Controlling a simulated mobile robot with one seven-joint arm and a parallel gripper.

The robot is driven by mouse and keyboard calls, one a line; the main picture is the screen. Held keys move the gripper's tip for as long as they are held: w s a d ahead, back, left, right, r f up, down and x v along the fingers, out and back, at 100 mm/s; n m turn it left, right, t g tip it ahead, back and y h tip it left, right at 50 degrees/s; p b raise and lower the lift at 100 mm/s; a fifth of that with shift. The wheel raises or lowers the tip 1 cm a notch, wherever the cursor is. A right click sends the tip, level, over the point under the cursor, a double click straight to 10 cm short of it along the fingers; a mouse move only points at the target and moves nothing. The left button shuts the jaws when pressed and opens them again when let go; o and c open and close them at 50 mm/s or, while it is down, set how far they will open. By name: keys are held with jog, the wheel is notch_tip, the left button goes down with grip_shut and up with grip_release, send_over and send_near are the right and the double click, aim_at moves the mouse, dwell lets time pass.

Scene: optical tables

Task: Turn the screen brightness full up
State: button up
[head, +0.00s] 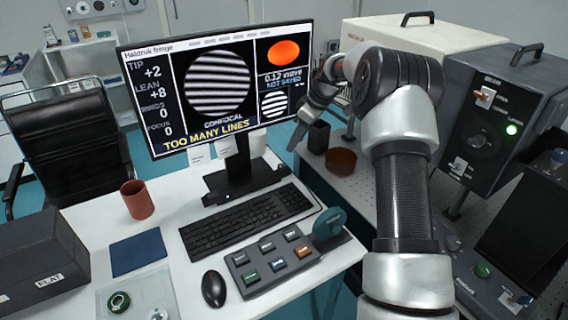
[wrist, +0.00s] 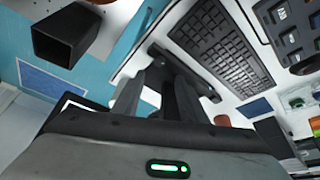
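The screen (head: 215,85) is a black-framed monitor on the white desk, showing striped discs and the words "TOO MANY LINES". I cannot make out a brightness control on it. My gripper (head: 308,118) is in the air just right of the screen's right edge, fingers pointing down and left; I cannot tell whether it touches the screen. In the wrist view my gripper (wrist: 157,98) has its two dark fingers apart, with nothing seen held between them. A control pad (head: 271,262) with several coloured keys lies before the keyboard, a teal round piece (head: 329,222) at its right end.
A keyboard (head: 246,218), mouse (head: 213,288), red-brown cup (head: 137,199) and dark box (head: 40,262) occupy the desk. A black open holder (head: 318,137) and brown dish (head: 341,160) stand on the right bench.

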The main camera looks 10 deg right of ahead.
aim_at(282, 165)
jog(key=b+x, duration=0.1)
jog(key=x, duration=1)
jog(key=shift+w+a+f, duration=0.1)
jog(key=shift+a+f, duration=0.1)
jog(key=shift+f, duration=0.15)
jog(key=shift+c, duration=0.3)
grip_shut()
